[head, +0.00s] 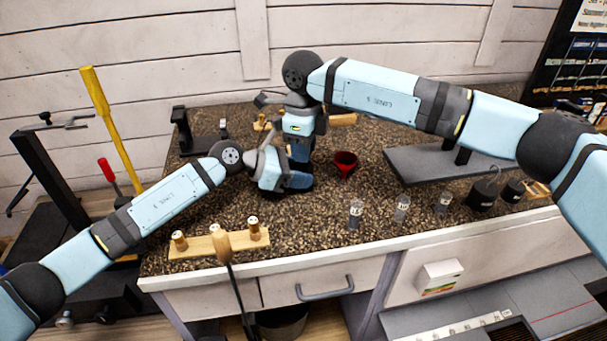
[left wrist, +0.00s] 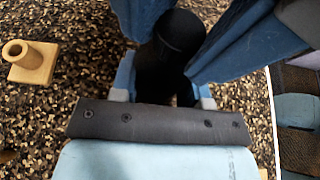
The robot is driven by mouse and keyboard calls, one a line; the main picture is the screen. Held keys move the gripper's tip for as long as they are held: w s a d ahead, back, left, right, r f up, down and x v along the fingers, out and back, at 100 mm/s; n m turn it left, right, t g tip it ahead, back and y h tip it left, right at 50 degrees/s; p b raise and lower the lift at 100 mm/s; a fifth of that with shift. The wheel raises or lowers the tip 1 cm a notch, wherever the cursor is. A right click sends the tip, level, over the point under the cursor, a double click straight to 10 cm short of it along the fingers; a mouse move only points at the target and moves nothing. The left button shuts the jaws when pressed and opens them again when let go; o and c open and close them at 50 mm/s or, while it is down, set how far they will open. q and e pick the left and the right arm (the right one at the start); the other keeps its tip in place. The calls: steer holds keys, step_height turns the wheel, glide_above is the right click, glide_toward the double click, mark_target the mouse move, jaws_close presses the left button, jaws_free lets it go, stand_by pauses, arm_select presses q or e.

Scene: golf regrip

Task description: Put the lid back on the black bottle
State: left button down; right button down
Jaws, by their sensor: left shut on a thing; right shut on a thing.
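The black bottle (left wrist: 180,35) shows in the left wrist view as a dark round shape between the blue fingers of my left gripper (left wrist: 182,60). In the head view my left gripper (head: 298,183) is low over the speckled worktop, shut on the bottle, which is mostly hidden there. My right gripper (head: 300,152) points down just above and behind the left one. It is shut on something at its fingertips. The lid cannot be made out; the grippers hide that spot. Whether lid and bottle touch cannot be told.
A red funnel (head: 345,163) stands close to the right of the grippers. Several clear small containers (head: 401,206) line the front right of the worktop (head: 330,225). A wooden rack (head: 195,246) lies at the front left. A grey plate (head: 420,170) stands at the right.

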steer(key=shift+m, duration=0.4)
steer(key=c, duration=0.9)
jaws_free()
steer(key=shift+c, duration=0.2)
steer(key=shift+r, duration=2.25)
steer(key=shift+c, duration=0.4)
